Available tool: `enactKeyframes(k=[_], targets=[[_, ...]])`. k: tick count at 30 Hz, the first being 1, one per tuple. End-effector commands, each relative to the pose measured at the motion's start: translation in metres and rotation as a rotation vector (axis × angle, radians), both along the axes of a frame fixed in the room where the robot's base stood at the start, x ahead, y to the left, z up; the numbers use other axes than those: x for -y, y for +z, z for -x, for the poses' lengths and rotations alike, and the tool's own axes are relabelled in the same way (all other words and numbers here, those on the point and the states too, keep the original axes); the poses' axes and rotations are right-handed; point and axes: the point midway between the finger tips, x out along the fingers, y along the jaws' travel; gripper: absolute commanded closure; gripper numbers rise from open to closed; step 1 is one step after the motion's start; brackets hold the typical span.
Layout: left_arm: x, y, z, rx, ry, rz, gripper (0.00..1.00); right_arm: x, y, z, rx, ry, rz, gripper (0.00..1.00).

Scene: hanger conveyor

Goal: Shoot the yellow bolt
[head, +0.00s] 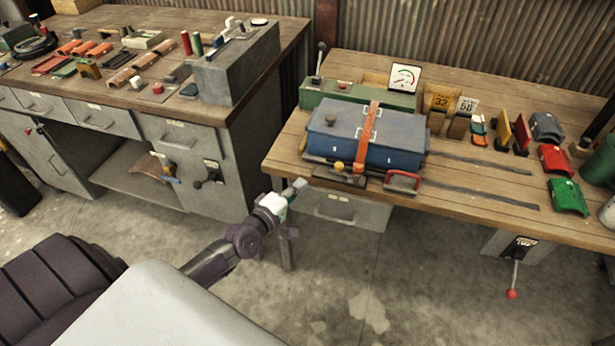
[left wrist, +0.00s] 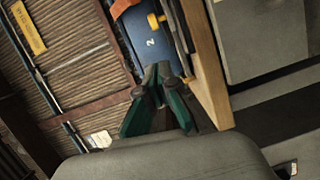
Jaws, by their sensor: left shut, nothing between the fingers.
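A yellow knob (head: 339,166), which looks like the bolt's handle, sits low at the front of the blue box (head: 392,133) on the right workbench. In the left wrist view the yellow knob (left wrist: 155,22) shows just beyond the fingertips, beside the blue box (left wrist: 143,38). My left gripper (head: 299,186) is shut and empty, just off the bench's front edge, left of and below the knob. Its green fingers (left wrist: 158,72) meet at the tips, apart from the knob. My right gripper is not seen.
A green box (head: 357,95) with a lever is behind the blue box. Red and green parts (head: 567,197) lie farther right. The left workbench (head: 285,42) carries many parts. Open floor lies between the benches.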

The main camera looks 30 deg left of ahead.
Motion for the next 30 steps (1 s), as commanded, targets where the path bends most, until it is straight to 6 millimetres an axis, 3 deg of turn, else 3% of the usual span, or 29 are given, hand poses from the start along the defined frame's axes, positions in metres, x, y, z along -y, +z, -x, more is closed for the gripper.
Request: enactKeyframes(k=[3,7,18,25,28,30], targets=[[-0.001,0.000,0.017,-0.002,0.000,0.000,1.00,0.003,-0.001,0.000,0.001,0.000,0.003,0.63],[-0.002,0.002,0.025,0.001,0.001,0.000,1.00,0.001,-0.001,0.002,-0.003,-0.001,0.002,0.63],[-0.002,0.002,0.027,0.001,0.000,0.000,1.00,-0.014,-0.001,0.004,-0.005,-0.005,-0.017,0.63],[-0.002,0.001,0.027,-0.002,0.000,-0.003,1.00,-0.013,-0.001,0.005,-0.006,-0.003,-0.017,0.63],[-0.003,-0.016,0.030,-0.032,0.000,-0.045,1.00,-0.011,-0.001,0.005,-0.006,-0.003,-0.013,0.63],[-0.004,-0.044,0.037,-0.085,-0.001,-0.114,1.00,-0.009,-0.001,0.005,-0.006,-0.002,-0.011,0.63]])
